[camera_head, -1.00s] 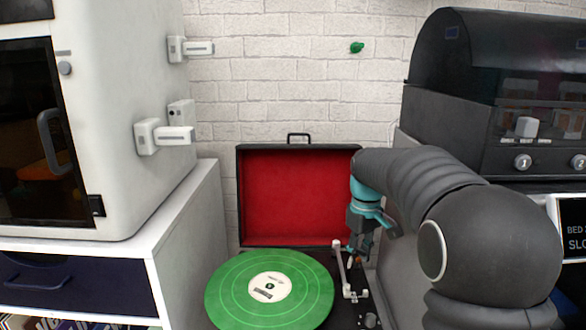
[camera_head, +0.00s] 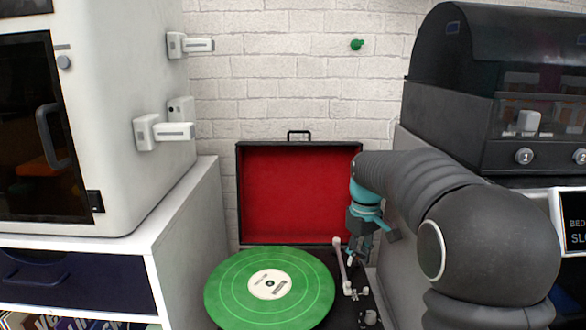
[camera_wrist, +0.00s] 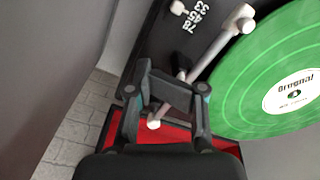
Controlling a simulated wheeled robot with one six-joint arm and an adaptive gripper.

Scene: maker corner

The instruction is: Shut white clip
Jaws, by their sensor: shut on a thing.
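The white clip (camera_head: 350,260) shows as a small pale piece beside the white tonearm, on the right side of the record player. My gripper (camera_head: 357,257) is at it, pointing down, with its jaws closed together. In the wrist view my gripper (camera_wrist: 178,88) is also closed, over the tonearm's side of the deck. The fingers hide most of the clip there, so I cannot tell whether the clip is open or shut. The white tonearm (camera_head: 341,264) runs beside the green record (camera_head: 235,290); it also shows in the wrist view (camera_wrist: 217,52).
The red-lined lid (camera_head: 298,195) stands open behind the deck. A white cabinet (camera_head: 190,235) stands to the left and a dark-hooded machine (camera_head: 455,110) to the right, close to my arm. White wall clips (camera_head: 172,132) are fixed to the left housing's side.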

